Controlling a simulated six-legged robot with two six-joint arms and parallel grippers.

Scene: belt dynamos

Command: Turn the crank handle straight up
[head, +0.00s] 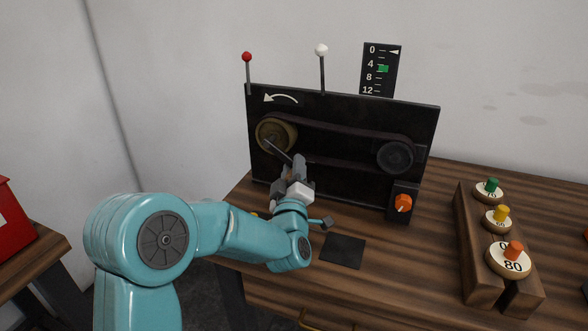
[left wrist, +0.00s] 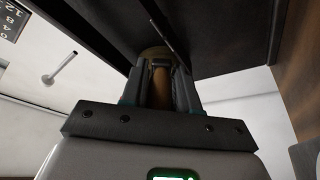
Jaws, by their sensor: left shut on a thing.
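A black upright panel (head: 345,112) stands on the wooden bench, with a brass-coloured pulley (head: 272,135) at its left and a dark pulley (head: 395,157) at its right, joined by a belt. A thin grey crank arm (head: 277,149) slants down to the right from the brass pulley toward my left gripper (head: 294,170). In the left wrist view the left gripper (left wrist: 159,78) is shut on the brown crank handle (left wrist: 161,88), which lies between its fingers. In the head view the fingers hide the handle. My right gripper is not in view.
A red-knobbed rod (head: 247,62), a white-knobbed rod (head: 321,52) and a scale (head: 381,70) rise above the panel. An orange knob (head: 403,203) is at its lower right. A wooden rack (head: 474,230) with knobbed weights stands right. A dark square (head: 343,250) lies in front.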

